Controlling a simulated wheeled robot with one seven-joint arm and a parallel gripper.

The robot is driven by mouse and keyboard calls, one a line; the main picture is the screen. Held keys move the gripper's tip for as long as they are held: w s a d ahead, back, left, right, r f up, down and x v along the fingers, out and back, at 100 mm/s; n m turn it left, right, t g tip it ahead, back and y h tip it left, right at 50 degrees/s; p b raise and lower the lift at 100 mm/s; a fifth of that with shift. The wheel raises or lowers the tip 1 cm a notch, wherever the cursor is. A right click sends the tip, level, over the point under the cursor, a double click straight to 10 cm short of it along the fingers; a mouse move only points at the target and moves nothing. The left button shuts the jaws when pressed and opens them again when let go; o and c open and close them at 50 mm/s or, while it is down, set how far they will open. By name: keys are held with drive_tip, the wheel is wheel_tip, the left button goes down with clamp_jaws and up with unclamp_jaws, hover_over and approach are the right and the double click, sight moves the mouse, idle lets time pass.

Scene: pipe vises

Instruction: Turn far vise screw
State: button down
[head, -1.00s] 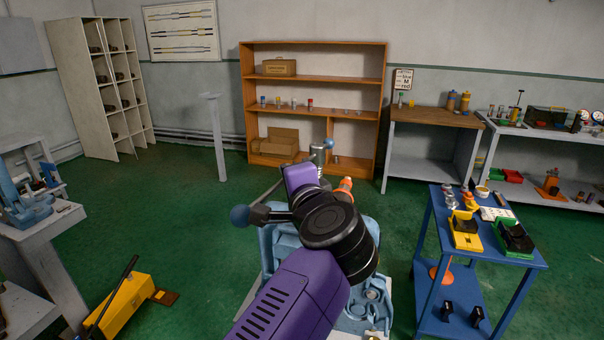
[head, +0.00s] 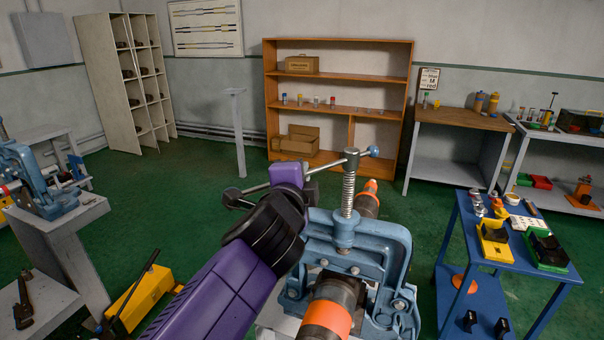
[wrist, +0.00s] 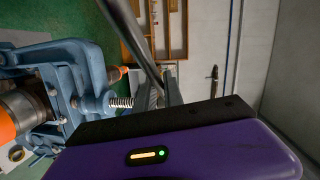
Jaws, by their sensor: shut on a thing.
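The blue pipe vise (head: 385,240) stands in front of me in the head view, with its upright screw (head: 348,190) and a slanting cross handle (head: 325,167) at the top. The handle has a blue ball at its right end and a dark knob at its left. My gripper (head: 308,180) is shut on the handle's left part, left of the screw head; my purple wrist hides part of the bar. In the wrist view my fingers (wrist: 160,92) close around the bar, and the vise (wrist: 75,70) lies at left. A pipe with an orange band (head: 328,318) runs through the vise.
A second blue vise (head: 40,185) stands on a bench at left. A yellow pump unit (head: 140,290) is on the green floor. A blue cart (head: 500,265) with parts is at right. Wooden shelves (head: 340,90) stand at the back. Floor behind the vise is clear.

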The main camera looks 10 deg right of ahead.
drive_tip(key=shift+r, duration=0.2)
drive_tip(key=c, duration=1.5)
unclamp_jaws()
drive_tip(key=shift+f, duration=0.1)
drive_tip(key=shift+o, duration=0.2)
drive_tip(key=b+v, duration=0.2)
drive_tip(key=v, duration=0.5)
drive_tip(key=shift+s+a, duration=0.2)
drive_tip(key=shift+s, duration=0.15)
